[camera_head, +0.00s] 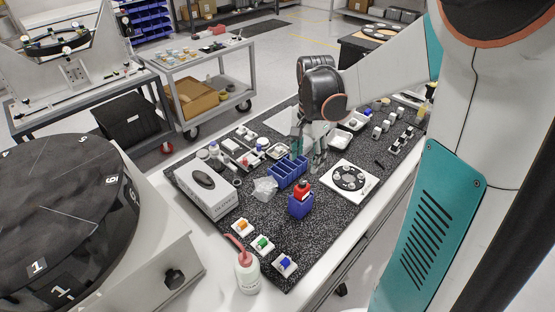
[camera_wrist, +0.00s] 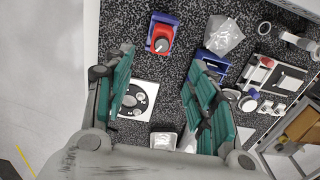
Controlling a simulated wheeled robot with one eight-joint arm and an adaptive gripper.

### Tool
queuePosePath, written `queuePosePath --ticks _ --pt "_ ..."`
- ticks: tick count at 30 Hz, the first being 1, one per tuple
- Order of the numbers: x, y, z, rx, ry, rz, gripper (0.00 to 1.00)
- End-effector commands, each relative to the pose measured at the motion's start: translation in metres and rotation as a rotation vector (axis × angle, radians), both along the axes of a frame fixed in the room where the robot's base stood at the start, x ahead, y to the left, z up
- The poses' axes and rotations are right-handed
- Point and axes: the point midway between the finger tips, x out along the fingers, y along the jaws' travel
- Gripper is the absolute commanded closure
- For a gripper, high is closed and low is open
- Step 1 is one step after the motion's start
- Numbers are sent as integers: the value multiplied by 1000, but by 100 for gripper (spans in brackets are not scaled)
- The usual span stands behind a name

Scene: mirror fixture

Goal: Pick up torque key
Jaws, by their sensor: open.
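A red piece with a grey round knob, which looks to be the torque key (camera_head: 302,188), sits upright in a blue block holder (camera_head: 300,207) on the speckled black bench mat. In the wrist view the red piece (camera_wrist: 161,40) and its blue holder (camera_wrist: 163,18) show at the top, beyond and between the fingertips. My gripper (camera_head: 318,160) is over the mat, behind the holder in the head view. In the wrist view its two green-padded fingers (camera_wrist: 161,57) are spread wide, with nothing held between them.
A white plate with a black disc (camera_head: 350,180) lies right of the holder. A blue divided bin (camera_head: 288,171) and a clear bag (camera_head: 264,188) are to its left. A grey box (camera_head: 207,188), a red-tipped bottle (camera_head: 247,272) and small coloured parts (camera_head: 263,244) stand nearer the edges.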

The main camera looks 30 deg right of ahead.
Motion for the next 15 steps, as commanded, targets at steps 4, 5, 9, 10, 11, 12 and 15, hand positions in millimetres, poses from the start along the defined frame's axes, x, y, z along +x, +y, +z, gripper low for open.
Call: queuePosePath --ticks 4,5,9,10,11,12,15 --pt "0 -3 -17 2 7 -18 48" --pt "0 -2 -23 2 6 -17 48" --pt "0 -2 -51 2 6 -15 48" --pt "0 -2 -56 2 6 -15 48" --pt "0 -2 -62 2 6 -15 48" --pt "0 -1 -68 1 5 -15 48" --pt "0 -1 -79 1 5 -14 48"
